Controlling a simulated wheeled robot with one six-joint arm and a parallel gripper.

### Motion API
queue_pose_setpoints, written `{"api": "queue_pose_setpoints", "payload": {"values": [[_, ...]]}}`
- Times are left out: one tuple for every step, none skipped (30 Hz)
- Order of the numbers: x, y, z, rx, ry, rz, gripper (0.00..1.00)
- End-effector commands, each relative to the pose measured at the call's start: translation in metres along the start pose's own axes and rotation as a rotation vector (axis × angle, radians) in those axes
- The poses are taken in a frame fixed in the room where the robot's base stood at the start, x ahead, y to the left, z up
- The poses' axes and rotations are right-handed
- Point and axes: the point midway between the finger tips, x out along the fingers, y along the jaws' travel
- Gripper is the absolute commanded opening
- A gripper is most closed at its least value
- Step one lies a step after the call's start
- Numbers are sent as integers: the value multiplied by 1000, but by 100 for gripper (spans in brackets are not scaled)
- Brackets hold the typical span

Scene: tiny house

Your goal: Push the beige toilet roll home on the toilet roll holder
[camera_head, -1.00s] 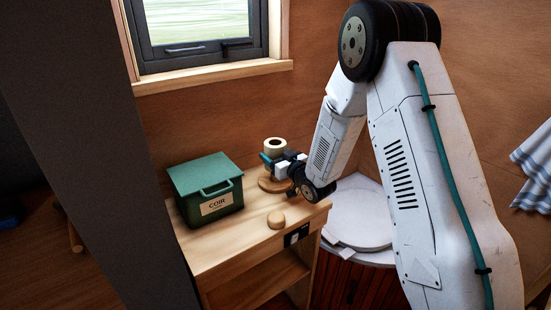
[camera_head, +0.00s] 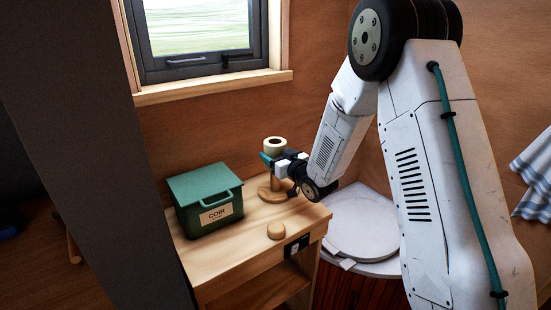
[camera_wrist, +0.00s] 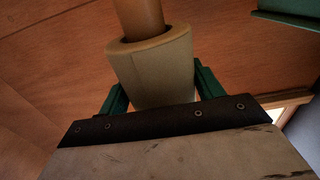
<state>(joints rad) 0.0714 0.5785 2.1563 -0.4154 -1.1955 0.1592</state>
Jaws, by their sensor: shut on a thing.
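The beige toilet roll (camera_head: 275,146) is upright above the round base (camera_head: 278,193) of the wooden toilet roll holder, with a dark hole in its top. The holder's post (camera_head: 275,180) shows below the roll. In the wrist view the post (camera_wrist: 139,17) meets the open end of the roll (camera_wrist: 150,72) and appears to enter it; how deep is hidden. My gripper (camera_head: 275,158) is shut on the roll from the right, with green fingers on both sides of it in the wrist view (camera_wrist: 158,88). The roll is clear of the base.
A green COIR box (camera_head: 207,200) stands left of the holder on the wooden shelf unit (camera_head: 240,257). A small round wooden knob (camera_head: 275,230) lies near its front edge. A white round lid (camera_head: 360,222) is at the right, beneath my arm. The window is behind.

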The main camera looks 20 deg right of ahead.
Motion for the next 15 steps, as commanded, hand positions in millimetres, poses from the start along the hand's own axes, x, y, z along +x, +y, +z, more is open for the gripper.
{"api": "queue_pose_setpoints", "payload": {"values": [[0,0,-3,0,1,0,41],[0,0,-4,0,0,0,41],[0,0,-5,0,0,0,41],[0,0,-6,0,0,0,41],[0,0,-7,0,0,0,41],[0,0,-9,0,0,0,41],[0,0,-10,-1,0,0,41],[0,0,-12,-1,1,0,41],[0,0,-14,-1,1,0,41],[0,0,-15,-1,1,0,41],[0,0,-16,-1,1,0,41],[0,0,-18,-1,1,0,41],[0,0,-18,-1,1,0,41],[0,0,-20,-1,1,0,41],[0,0,-21,-1,0,0,41]]}}
